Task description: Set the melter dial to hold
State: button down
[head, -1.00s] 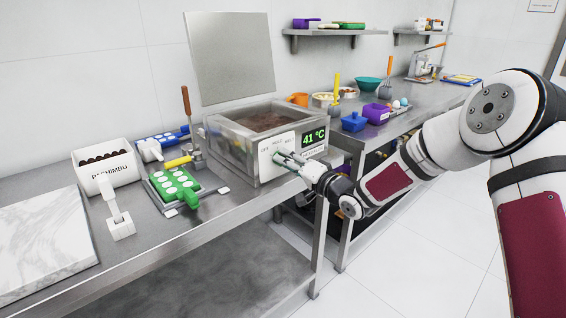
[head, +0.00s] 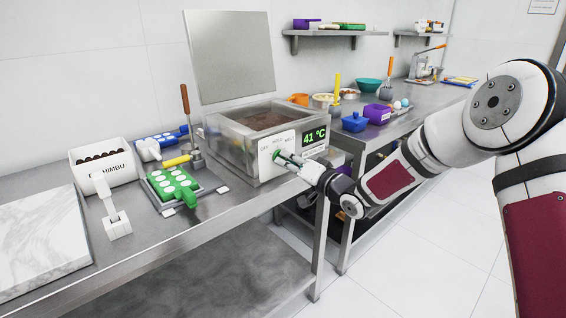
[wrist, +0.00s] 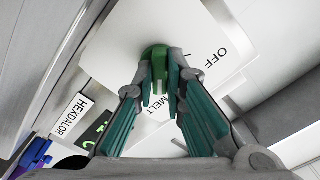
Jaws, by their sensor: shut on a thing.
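The melter (head: 240,150) stands on the steel bench, a grey box with brown contents. Its white front panel (head: 268,146) carries the labels OFF, HOLD and MELT, and a display reads 41 °C. In the wrist view the green dial (wrist: 157,56) sits between the fingertips of my gripper (wrist: 159,78). My gripper (head: 281,155) is shut on the dial, with a finger on each side. In the wrist view OFF shows upper right and MELT below; HOLD is not readable there. The fingers partly cover the dial, so I cannot tell its exact setting.
Left of the melter are a green mould (head: 172,184), a white container (head: 101,164) and a marble slab (head: 40,240). A second bench (head: 425,87) with bowls and tools stands behind right. Floor in front of the benches is clear.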

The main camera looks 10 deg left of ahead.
jog(key=shift+n+b, duration=0.55)
jog(key=shift+n, duration=0.35)
jog(key=shift+f, duration=0.1)
jog(key=shift+n+b, duration=2.1)
jog(key=shift+b, duration=0.05)
jog(key=shift+n+b, duration=0.6)
jog(key=shift+b, duration=0.05)
jog(key=shift+n+b, duration=0.6)
jog(key=shift+b, duration=0.05)
jog(key=shift+n+b, duration=0.3)
jog(key=shift+b, duration=0.15)
jog(key=c, duration=1.5)
grip_release()
